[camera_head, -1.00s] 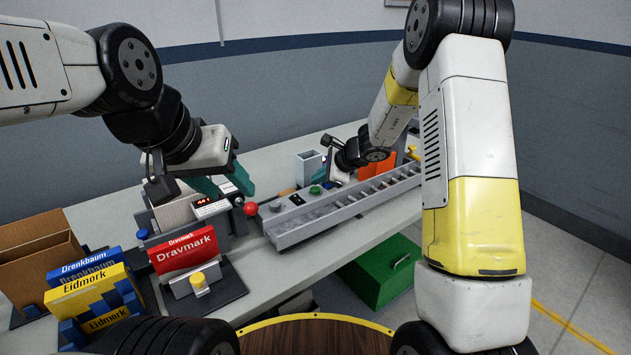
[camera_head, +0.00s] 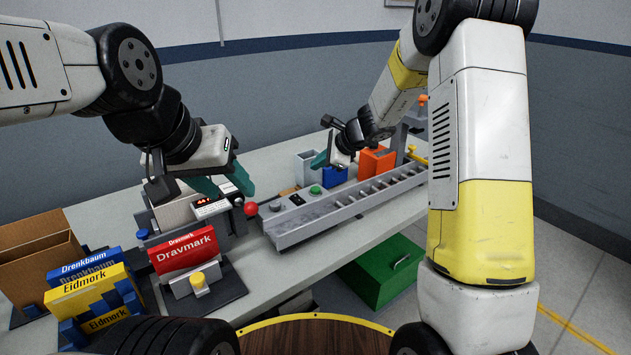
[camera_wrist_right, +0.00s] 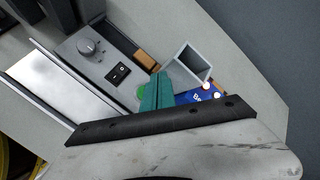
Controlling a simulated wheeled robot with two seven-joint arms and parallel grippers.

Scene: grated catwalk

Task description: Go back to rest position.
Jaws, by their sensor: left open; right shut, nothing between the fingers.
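My left gripper (camera_head: 227,186) has its teal fingers spread apart. It hangs over the grey device with the red ball knob (camera_head: 251,208), left of the conveyor. My right gripper (camera_head: 320,161) is above the back of the bench, near the grey square tube (camera_head: 308,166) and the blue box (camera_head: 334,175). In the right wrist view its teal fingers (camera_wrist_right: 158,92) are together with nothing between them. The fingers hide part of the green button and the blue box in that view.
A grey roller conveyor (camera_head: 340,212) runs along the bench (camera_head: 285,263). An orange bin (camera_head: 377,163) stands behind it. Red Dravmark (camera_head: 185,252) and yellow Eidmork (camera_head: 88,291) boxes are at the front left. A green box (camera_head: 385,270) sits below the bench's front edge.

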